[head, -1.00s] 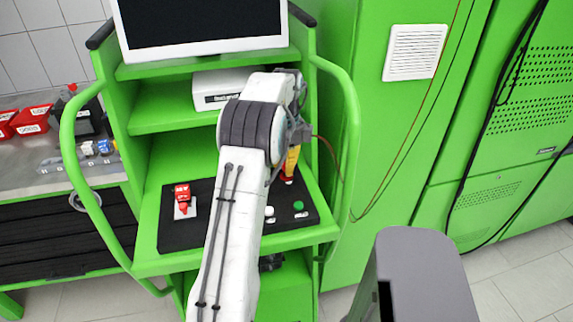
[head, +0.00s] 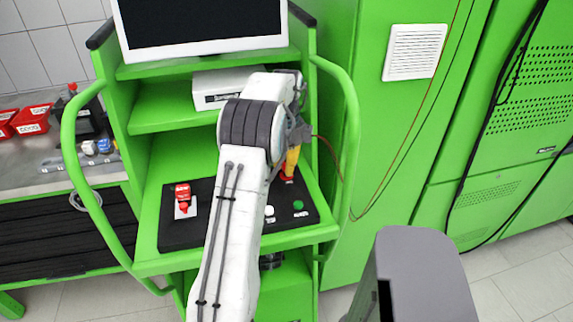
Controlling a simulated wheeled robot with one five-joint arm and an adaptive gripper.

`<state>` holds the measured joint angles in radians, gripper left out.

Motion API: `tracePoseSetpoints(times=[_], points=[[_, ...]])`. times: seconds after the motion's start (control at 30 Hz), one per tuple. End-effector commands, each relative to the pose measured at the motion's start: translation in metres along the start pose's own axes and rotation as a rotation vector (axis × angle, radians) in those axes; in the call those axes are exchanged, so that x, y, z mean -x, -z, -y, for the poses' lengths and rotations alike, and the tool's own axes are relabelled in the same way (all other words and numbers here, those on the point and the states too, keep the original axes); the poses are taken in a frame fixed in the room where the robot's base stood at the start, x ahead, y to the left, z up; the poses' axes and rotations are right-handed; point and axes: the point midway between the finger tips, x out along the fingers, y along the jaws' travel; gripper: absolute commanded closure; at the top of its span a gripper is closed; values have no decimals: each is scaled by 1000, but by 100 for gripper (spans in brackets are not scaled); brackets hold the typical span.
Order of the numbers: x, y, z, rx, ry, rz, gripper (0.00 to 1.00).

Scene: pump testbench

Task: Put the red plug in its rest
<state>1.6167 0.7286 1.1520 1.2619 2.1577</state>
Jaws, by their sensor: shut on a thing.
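My gripper (head: 297,138) is at the right side of the console, partly hidden behind my own arm. It points down over the black panel (head: 235,232). Below it shows an upright yellow piece (head: 292,160) with a red end, which I take to be the red plug (head: 287,178), held by the gripper. A thin reddish cable leads from there to the right. Whether the red end touches the panel is unclear. I cannot clearly make out the rest; my arm hides the middle of the panel.
A red switch (head: 183,196) on a pale plate stands at the panel's left. A white button (head: 269,211) and a green button (head: 298,205) are at the right. Green side handles (head: 352,140) flank the console. A monitor (head: 200,25) stands above. A green cabinet is at the right.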

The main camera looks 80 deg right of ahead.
Motion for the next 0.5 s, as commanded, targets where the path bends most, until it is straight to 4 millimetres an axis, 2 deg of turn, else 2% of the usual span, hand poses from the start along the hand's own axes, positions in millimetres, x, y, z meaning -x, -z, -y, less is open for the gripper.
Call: tracePoseSetpoints(times=[0.5], points=[[-9, 0, 0, 0, 0, 0, 100]])
